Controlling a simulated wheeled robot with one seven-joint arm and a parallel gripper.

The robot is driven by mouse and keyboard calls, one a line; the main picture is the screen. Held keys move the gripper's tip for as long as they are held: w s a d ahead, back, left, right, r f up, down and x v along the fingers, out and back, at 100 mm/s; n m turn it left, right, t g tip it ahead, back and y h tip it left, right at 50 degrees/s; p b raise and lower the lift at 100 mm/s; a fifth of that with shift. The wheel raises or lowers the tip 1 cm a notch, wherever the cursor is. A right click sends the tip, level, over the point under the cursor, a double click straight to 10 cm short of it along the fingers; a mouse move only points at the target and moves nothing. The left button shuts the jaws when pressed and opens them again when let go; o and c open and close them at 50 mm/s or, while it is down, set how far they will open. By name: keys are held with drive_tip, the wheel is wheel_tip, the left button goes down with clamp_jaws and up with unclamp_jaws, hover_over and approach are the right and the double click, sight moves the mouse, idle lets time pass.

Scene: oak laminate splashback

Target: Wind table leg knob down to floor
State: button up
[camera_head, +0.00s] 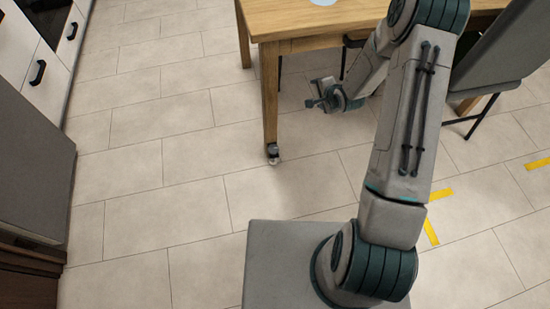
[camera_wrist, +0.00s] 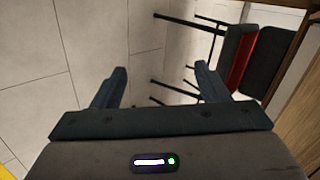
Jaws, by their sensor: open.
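The wooden table leg (camera_head: 269,95) stands under the near left corner of the table. The knob (camera_head: 272,154) is a small dark and metallic piece at the foot of that leg, close to the floor tiles. Whether it touches the floor is too small to tell. My gripper (camera_head: 316,103) is to the right of the leg, above the height of the knob and apart from both. In the wrist view, the fingers of my gripper (camera_wrist: 160,88) are spread apart with nothing between them. The knob does not show in the wrist view.
The table top (camera_head: 310,17) lies above and behind my gripper. A dark-legged chair (camera_head: 490,100) stands at the right; a red and black chair (camera_wrist: 238,58) shows in the wrist view. Grey and white cabinets line the left. Yellow tape (camera_head: 432,230) marks the floor. Tiles left of the leg are clear.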

drive_tip(key=s+a+f+m+t+y+b, duration=0.1)
drive_tip(key=a+f+m+y+b, duration=0.2)
drive_tip(key=f, duration=0.8)
drive_tip(key=s+a+f+m+t+b, duration=0.15)
drive_tip(key=f+m+b, duration=0.3)
drive_tip(key=f, duration=0.75)
drive_tip(key=m+t+y+b, duration=0.2)
drive_tip(key=m+t+b, duration=0.3)
drive_tip(key=m+b, duration=0.4)
approach(275, 153)
drive_tip(key=shift+m, duration=0.75)
drive_tip(key=shift+f+b+x, duration=0.2)
drive_tip(key=shift+b+x, duration=0.45)
drive_tip(key=shift+x, duration=1.15)
drive_tip(key=shift+f+b+x, duration=0.2)
drive_tip(key=shift+b+x, duration=0.45)
drive_tip(key=shift+x, duration=1.15)
drive_tip(key=shift+f+b+x, duration=0.15)
drive_tip(key=shift+b+x, duration=0.5)
drive_tip(key=shift+x, duration=1.15)
drive_tip(key=shift+d, duration=0.2)
drive_tip(key=shift+c, duration=0.3)
drive_tip(key=c, duration=0.9)
